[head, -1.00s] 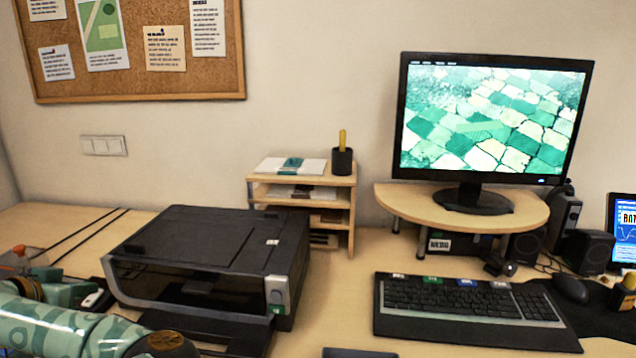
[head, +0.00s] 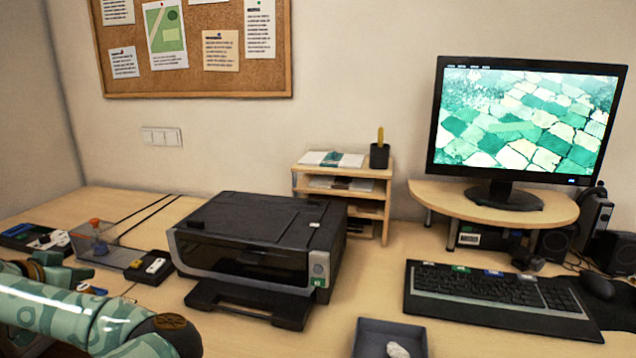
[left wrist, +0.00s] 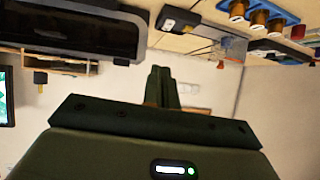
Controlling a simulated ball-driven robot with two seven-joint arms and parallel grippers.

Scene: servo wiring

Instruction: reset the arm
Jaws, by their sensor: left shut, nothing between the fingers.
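My left arm (head: 75,315) comes in at the lower left of the head view, in green camouflage, and I cannot make out its fingertips there. In the left wrist view my left gripper (left wrist: 162,85) is shut, its two fingers together with nothing between them. That view looks upside down past the fingers at the pale wall. The fingers are apart from the things on the desk. My right gripper is not in view.
A black printer (head: 262,240) stands right of my left arm. A clear box (head: 92,240) and a small black device (head: 150,267) lie beyond the arm. A grey tray (head: 425,335), keyboard (head: 500,295) and monitor (head: 525,120) are to the right. Desk between printer and keyboard is clear.

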